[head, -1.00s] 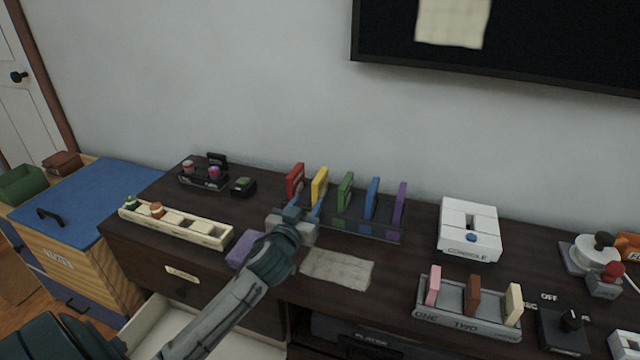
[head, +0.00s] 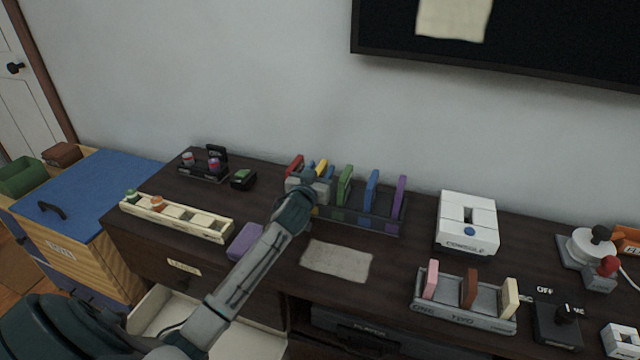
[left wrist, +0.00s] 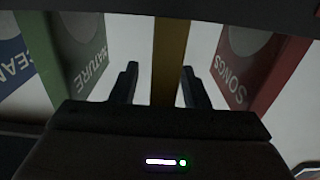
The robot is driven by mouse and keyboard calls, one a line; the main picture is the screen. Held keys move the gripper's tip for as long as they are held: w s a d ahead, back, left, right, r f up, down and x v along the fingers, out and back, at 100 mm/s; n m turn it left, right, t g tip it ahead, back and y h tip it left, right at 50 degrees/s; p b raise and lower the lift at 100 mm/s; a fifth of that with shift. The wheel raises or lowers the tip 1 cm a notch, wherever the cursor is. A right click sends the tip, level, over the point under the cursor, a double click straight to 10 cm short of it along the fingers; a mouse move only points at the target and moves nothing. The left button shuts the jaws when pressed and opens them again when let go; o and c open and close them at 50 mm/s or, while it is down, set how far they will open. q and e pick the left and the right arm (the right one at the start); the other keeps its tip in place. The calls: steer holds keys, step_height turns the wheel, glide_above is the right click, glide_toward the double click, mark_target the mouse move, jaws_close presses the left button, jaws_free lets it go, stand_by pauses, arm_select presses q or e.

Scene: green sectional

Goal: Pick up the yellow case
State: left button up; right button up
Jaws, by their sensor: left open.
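The yellow case (head: 321,166) stands upright in a dark rack (head: 368,224) on the dresser, between a red case (head: 294,164) and a green case (head: 344,186). My left gripper (head: 318,176) is at the yellow case and hides most of it in the head view. In the left wrist view, the yellow case (left wrist: 170,60) shows edge-on between the two open fingers (left wrist: 160,85), with a gap on each side. The green case (left wrist: 75,55) marked NATURE and the red case (left wrist: 245,60) marked SONGS flank it. My right gripper is not in view.
Blue (head: 371,190) and purple (head: 398,198) cases stand farther right in the rack. A white console (head: 467,220) is to the right, a purple box (head: 244,241) and a pale cloth (head: 337,261) in front. An open drawer (head: 160,311) is below.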

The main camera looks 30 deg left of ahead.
arm_select(q)
steer(key=shift+w+a, duration=0.1)
steer(key=shift+w, duration=0.1)
jaws_close()
steer(key=shift+r, duration=0.1)
